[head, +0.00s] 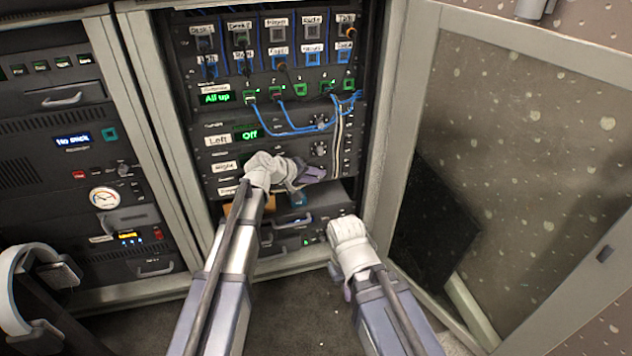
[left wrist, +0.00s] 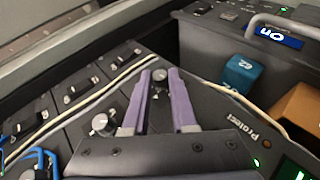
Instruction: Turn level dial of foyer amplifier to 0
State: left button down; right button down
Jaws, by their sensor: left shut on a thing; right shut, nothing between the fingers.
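The foyer amplifier is the lowest of the stacked amplifier panels in the rack; its label (head: 228,190) is too small to read surely. My left gripper (head: 313,173) is at that panel's right part and hides its dial in the head view. In the left wrist view the purple fingers (left wrist: 160,82) are shut on a dark round dial (left wrist: 158,75) with a pale mark. The dial's exact setting cannot be read. My right gripper (head: 347,230) is shut and empty, low in front of the rack's bottom right; its fingertips are mostly hidden.
Similar dials of the amplifiers above (head: 320,148) stand close over my left gripper; one also shows in the left wrist view (left wrist: 101,123). Blue cables (head: 300,130) hang above. Below, an orange box (left wrist: 300,108) and a blue box (left wrist: 240,72) lie on a shelf. A glass door (head: 530,130) stands open at right.

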pick_arm(q)
jog(key=shift+f+h, duration=0.15)
jog(key=shift+h, duration=0.15)
jog(key=c, duration=0.7)
grip_release()
jog(key=p+v, duration=0.3)
jog(key=v, duration=0.5)
jog(key=shift+s+p, duration=0.1)
jog(key=shift+p, duration=0.25)
jog(key=shift+f, duration=0.1)
